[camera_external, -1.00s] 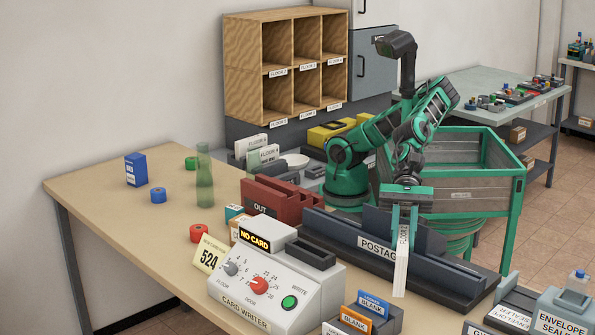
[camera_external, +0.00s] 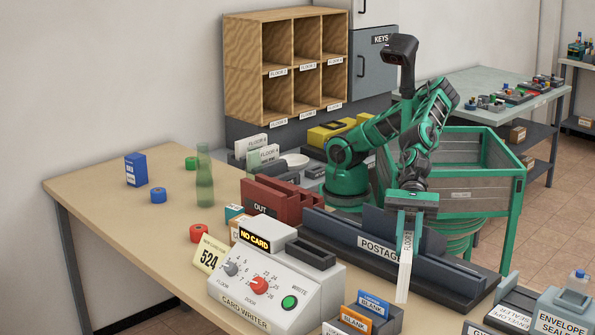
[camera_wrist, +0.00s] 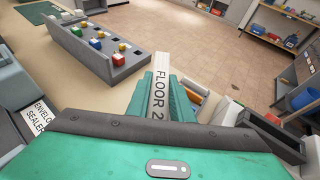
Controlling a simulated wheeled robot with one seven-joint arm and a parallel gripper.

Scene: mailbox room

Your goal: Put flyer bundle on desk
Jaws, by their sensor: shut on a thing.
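A thin white bundle labelled FLOOR 2 (camera_external: 404,275), which I take to be the flyer bundle, hangs upright from my gripper (camera_external: 407,228). My gripper is shut on it. In the wrist view the bundle (camera_wrist: 159,85) stands between the two green fingers. In the external view it hangs in front of the postage unit (camera_external: 375,249); I cannot tell whether its lower end touches anything. The tan desk (camera_external: 105,195) stretches away to the left, with a broad bare part at its far left.
The white card writer (camera_external: 262,285), blue and orange BLANK card slots (camera_external: 362,315) and an envelope sealer (camera_external: 560,315) crowd the near side. A green bottle (camera_external: 204,180), blue box (camera_external: 136,170) and red roll (camera_external: 200,232) stand at left. A red OUT tray (camera_external: 270,203) stands behind the writer.

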